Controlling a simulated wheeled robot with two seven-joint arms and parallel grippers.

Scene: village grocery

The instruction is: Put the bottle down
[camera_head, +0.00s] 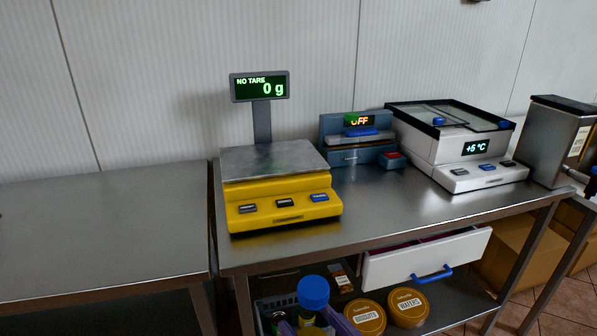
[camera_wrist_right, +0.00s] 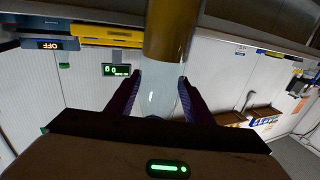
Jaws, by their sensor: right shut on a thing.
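The bottle has a blue cap (camera_head: 313,292), which shows at the bottom of the head view. In the right wrist view the bottle (camera_wrist_right: 160,92) is clear at the lower part, with a golden-brown section (camera_wrist_right: 172,30) beyond. My right gripper (camera_head: 313,326) is shut on the bottle, with its purple fingers on either side. It holds the bottle in front of the steel table, low in the head view. Most of the bottle's body is cut off by the frame there. My left gripper is not in view.
The steel table (camera_head: 385,215) carries a yellow scale (camera_head: 285,212) reading 0 g, a blue device (camera_head: 358,155) reading OFF and a white cooler (camera_head: 470,165). Its front middle is clear. The left table (camera_head: 100,225) is bare. A drawer (camera_head: 425,260) stands open; lidded jars (camera_head: 408,306) sit below.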

